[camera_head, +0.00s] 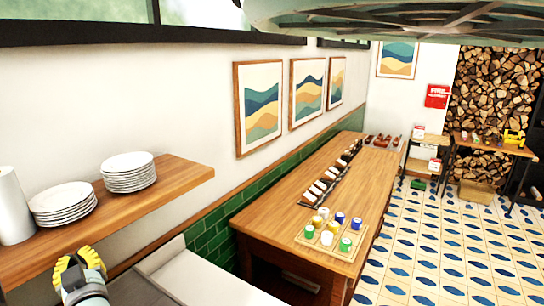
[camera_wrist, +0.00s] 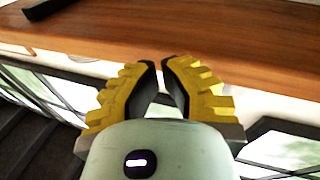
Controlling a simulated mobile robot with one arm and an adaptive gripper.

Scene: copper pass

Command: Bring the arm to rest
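My gripper (camera_head: 79,262) shows at the lower left of the head view, below the front edge of the wooden wall shelf. Its two yellow ribbed fingers with dark inner pads also show in the wrist view (camera_wrist: 159,64). The fingertips are close together with a narrow gap between them, and nothing is held there. In the wrist view, a wooden surface (camera_wrist: 230,50) lies beyond the fingertips. Most of my arm is out of view.
The wall shelf (camera_head: 190,176) holds two plate stacks (camera_head: 62,203) (camera_head: 128,172) and a white roll (camera_head: 12,210). A long wooden table (camera_head: 270,215) carries a tray (camera_head: 311,244) of colored cups and a dark rack (camera_head: 330,178). Tiled floor (camera_head: 430,250) is open at right.

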